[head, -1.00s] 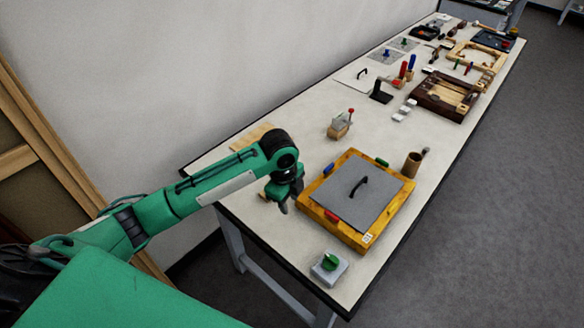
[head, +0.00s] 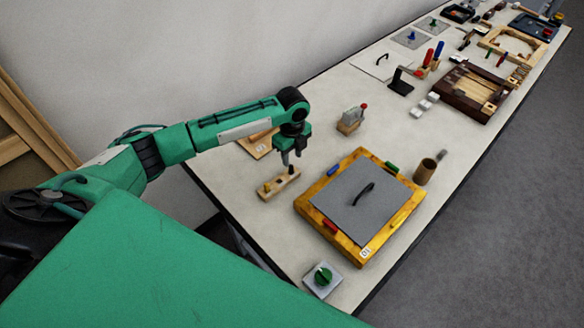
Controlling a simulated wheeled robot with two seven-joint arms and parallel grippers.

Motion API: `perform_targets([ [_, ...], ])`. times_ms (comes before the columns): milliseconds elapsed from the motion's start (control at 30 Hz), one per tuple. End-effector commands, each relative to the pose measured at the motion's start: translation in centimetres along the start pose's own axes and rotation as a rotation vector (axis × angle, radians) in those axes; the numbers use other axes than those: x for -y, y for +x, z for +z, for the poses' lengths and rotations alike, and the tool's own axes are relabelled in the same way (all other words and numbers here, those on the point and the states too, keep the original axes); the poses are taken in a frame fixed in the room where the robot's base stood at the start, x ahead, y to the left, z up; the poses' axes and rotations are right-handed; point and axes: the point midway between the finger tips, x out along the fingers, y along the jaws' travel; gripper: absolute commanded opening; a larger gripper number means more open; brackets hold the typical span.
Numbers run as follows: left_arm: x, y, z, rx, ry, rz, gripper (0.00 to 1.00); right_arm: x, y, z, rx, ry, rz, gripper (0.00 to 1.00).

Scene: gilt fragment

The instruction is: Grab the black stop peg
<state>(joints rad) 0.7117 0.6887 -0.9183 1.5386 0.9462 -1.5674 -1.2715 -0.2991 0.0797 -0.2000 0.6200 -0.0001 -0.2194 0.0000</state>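A small wooden block (head: 273,188) lies on the bench near its left edge and carries short pegs. A yellowish peg (head: 267,187) stands at its left end. A dark peg (head: 291,170), which looks black, stands toward its right end. My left gripper (head: 291,157) points down directly over that dark peg, with its fingers apart. The fingertips are close to the peg's top; whether they touch or straddle it is too small to tell. My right gripper is not in view.
A yellow wooden frame with a grey, black-handled plate (head: 350,205) lies right of the block. A green knob on a grey base (head: 322,277) sits at the front. A wooden board (head: 259,145) lies behind my gripper. A brown cup (head: 425,171) stands farther right.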

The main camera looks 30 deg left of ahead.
Motion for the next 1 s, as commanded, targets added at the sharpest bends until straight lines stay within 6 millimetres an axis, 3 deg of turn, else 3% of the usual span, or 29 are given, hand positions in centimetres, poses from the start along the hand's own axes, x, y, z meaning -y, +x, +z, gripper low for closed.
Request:
perform_targets([
  [233, -0.1, 1.5, -0.1, -0.002, 0.000, 0.002, 0.36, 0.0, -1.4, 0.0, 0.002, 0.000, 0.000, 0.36],
  [500, -0.2, 5.1, 0.0, 0.000, 0.000, 0.002, 0.36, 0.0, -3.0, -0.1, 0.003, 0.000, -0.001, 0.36],
  [800, -0.2, 5.7, 0.0, 0.000, 0.001, -0.001, 0.36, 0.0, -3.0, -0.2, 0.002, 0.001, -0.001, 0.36],
  [1000, -0.2, 5.7, 0.0, 0.000, 0.001, -0.001, 0.00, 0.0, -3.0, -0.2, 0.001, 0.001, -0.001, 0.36],
])
